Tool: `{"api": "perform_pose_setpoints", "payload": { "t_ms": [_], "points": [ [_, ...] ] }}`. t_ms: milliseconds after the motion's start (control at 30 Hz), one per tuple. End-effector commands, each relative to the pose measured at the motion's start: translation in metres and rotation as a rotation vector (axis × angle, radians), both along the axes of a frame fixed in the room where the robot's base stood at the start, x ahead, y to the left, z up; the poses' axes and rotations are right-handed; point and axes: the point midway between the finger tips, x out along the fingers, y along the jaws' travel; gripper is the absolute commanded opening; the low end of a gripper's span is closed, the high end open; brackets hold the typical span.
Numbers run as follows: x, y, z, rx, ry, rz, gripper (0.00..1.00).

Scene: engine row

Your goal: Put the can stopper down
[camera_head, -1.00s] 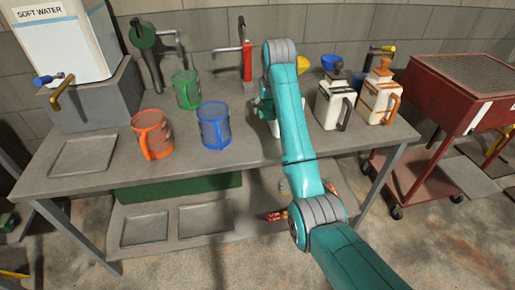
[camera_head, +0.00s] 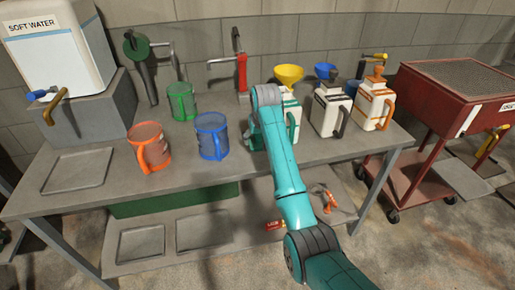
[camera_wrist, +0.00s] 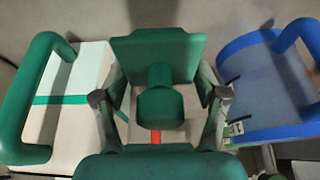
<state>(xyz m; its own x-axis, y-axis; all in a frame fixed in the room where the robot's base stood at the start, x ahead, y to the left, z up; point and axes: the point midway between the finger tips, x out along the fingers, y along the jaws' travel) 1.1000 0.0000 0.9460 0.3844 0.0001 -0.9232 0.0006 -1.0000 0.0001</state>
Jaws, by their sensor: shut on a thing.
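In the wrist view, my gripper (camera_wrist: 161,95) has its two fingers closed around a green can stopper (camera_wrist: 160,105), which has a rounded knob. A white can with a green stripe and green handle stands on the left in the wrist view (camera_wrist: 75,90), and it shows partly behind my arm in the head view (camera_head: 292,115). The stopper is off to one side of this can, between it and a blue measuring jug (camera_head: 211,136). In the head view, my arm hides the stopper and most of my gripper. I cannot tell whether the stopper touches the bench.
The grey bench (camera_head: 200,173) also holds an orange jug (camera_head: 150,148), a green jug (camera_head: 182,101), a black-stoppered can (camera_head: 328,108) and an orange-stoppered can (camera_head: 374,104). A tray (camera_head: 78,170) lies at left. The front middle of the bench is clear. A red cart (camera_head: 440,95) stands right.

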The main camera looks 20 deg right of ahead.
Motion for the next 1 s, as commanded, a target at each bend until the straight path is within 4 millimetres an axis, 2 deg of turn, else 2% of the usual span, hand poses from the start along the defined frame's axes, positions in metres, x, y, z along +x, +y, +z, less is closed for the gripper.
{"api": "perform_pose_setpoints", "payload": {
  "t_ms": [200,300,700,733,800,1000],
  "points": [
    [-0.001,0.000,-0.033,0.000,0.004,0.000,0.36],
    [0.000,0.000,-0.043,0.000,0.002,0.000,0.36],
    [0.000,0.000,-0.048,0.000,0.001,0.000,0.36],
    [0.000,0.000,-0.047,0.000,0.001,0.000,0.80],
    [0.000,0.000,-0.047,0.000,0.001,0.000,0.97],
    [0.000,0.000,-0.047,0.000,0.001,0.000,0.97]
  ]
}}
